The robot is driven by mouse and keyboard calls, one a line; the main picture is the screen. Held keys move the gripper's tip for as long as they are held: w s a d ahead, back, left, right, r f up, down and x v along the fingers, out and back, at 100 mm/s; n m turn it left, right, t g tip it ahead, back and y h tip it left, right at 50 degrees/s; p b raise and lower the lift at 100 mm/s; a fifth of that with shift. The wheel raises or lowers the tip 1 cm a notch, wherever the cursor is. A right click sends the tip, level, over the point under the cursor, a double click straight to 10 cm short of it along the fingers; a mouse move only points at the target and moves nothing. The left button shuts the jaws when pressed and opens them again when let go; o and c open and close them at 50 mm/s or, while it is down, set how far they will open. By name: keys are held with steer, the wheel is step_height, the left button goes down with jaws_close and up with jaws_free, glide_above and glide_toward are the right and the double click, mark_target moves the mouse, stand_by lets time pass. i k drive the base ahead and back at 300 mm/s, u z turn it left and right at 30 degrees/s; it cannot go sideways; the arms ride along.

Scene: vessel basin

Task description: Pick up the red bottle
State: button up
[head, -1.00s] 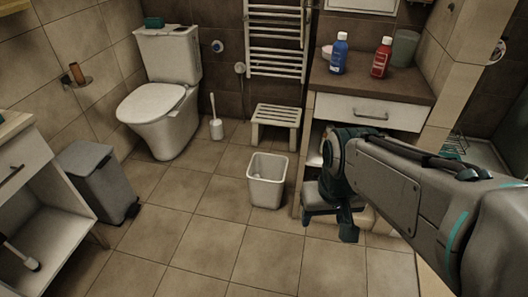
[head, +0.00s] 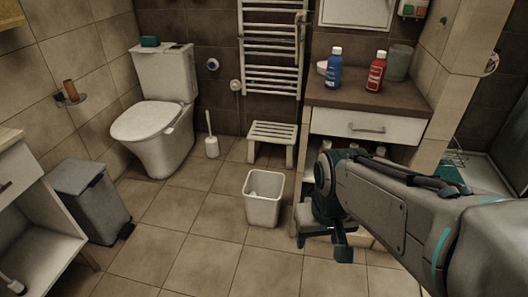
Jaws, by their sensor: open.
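The red bottle (head: 376,72) stands upright on the brown top of the cabinet (head: 400,98) at the upper right, with a white cap. A blue bottle (head: 333,73) stands to its left, apart from it. My gripper (head: 340,245) is at the end of my arm, low in front of the cabinet and well below the counter top. It points downward, and its fingers are apart with nothing seen between them. My arm hides part of the cabinet's lower shelf.
A greenish cup (head: 398,64) stands right of the red bottle, near the wall. A white bin (head: 263,199) stands on the floor left of my gripper, and a small stool (head: 272,138) is behind it. A tiled pillar (head: 455,70) bounds the counter on the right.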

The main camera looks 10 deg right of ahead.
mark_target(378, 67)
steer(key=z, duration=0.55)
steer(key=i, duration=0.65)
steer(key=z, duration=0.55)
